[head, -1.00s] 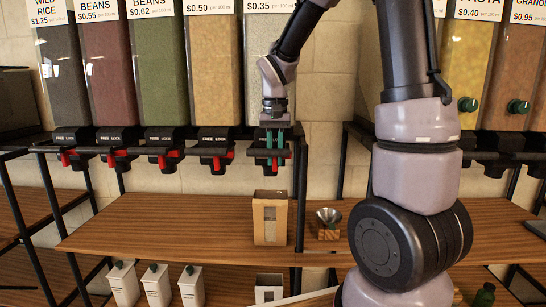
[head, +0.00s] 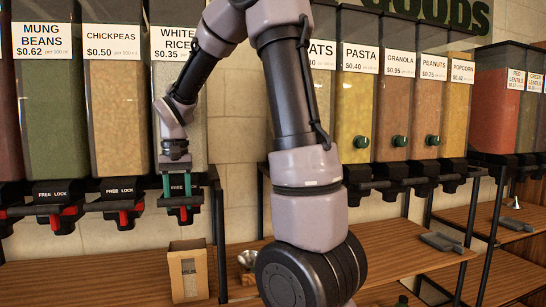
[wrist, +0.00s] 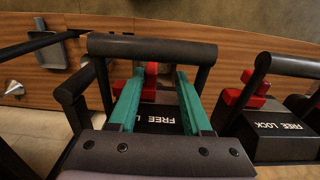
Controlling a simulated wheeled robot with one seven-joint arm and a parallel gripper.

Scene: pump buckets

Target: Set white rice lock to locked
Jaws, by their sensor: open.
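The white rice bin (head: 196,140) stands at the left of the head view, partly hidden behind my arm. Its black dispenser has a red lock lever (head: 183,214), which also shows in the wrist view (wrist: 151,72). My gripper (head: 177,194) points down at the front of this dispenser, above the lever. Its green fingers are apart and empty. In the wrist view, my gripper (wrist: 160,76) has one finger on each side of the dispenser's black top, and the red lever is near the left fingertip, partly hidden by it. I cannot tell whether they touch.
The chickpeas dispenser (head: 117,203) with its own red lever is close on the left. A brown paper bag (head: 188,272) stands on the wooden shelf (head: 90,275) below. A metal funnel (head: 247,259) is right of it. Black rails frame the dispensers.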

